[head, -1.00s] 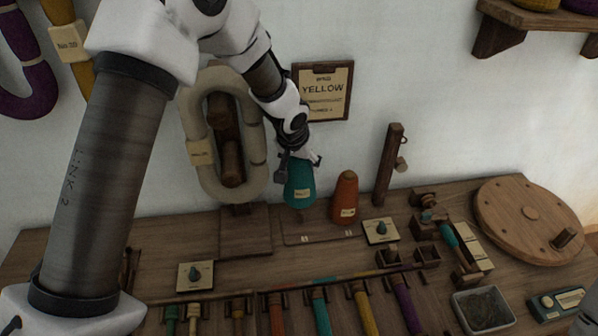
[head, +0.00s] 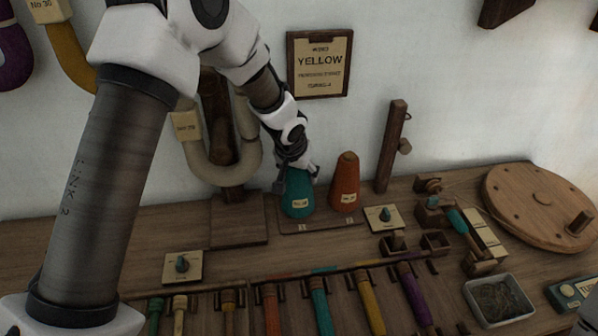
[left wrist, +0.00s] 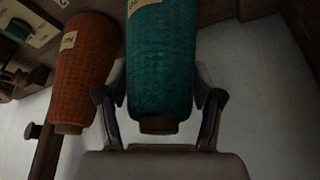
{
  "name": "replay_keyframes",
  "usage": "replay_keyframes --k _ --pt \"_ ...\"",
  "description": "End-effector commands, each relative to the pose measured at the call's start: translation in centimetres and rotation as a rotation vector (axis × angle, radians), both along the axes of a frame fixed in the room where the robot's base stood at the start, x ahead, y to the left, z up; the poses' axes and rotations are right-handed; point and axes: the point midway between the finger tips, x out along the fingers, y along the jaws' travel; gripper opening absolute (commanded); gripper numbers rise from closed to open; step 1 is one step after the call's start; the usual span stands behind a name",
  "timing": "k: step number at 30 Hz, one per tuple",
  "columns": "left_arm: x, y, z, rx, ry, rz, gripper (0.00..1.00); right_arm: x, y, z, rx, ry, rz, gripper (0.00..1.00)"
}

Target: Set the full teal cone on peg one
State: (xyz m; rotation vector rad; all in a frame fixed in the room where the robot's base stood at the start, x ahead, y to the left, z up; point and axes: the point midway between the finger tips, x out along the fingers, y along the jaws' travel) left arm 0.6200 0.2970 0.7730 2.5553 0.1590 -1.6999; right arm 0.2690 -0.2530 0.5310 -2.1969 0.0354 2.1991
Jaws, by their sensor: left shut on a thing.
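The teal cone (head: 298,197) stands upright over the left end of the peg board (head: 285,226), at the spot labelled one. Its base looks down at the board, though the peg inside it is hidden. My left gripper (head: 295,172) is shut on the upper part of the teal cone. The left wrist view shows the same teal cone (left wrist: 160,70) between the two fingers. An orange cone (head: 345,185) stands on the board just right of the teal one, apart from it. My right gripper is not in view.
A wooden post (head: 391,146) stands right of the orange cone. A beige skein (head: 222,172) hangs on a stand to the left.

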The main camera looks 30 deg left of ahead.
Motion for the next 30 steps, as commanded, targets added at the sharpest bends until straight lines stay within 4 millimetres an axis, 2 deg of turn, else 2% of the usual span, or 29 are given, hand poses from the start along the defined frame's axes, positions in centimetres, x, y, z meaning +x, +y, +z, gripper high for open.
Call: replay_keyframes --k 9,10,12,19,21,30 --pt "0.03 -0.01 0.13 0.0 -0.001 0.0 0.01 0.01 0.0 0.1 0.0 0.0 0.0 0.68" --pt "0.03 -0.01 0.13 0.0 -0.001 0.0 0.77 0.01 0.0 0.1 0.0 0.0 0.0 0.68" --pt "0.02 -0.01 0.13 0.0 -0.001 0.0 0.95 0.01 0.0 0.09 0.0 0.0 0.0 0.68" --pt "0.01 -0.01 0.1 0.0 -0.001 0.0 0.95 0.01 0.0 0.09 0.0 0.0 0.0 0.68" --pt "0.0 0.0 0.06 0.0 0.0 0.0 1.0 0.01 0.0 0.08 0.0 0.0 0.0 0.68" --pt "0.0 0.0 0.23 0.0 0.0 0.0 1.0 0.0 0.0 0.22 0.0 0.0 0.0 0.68"
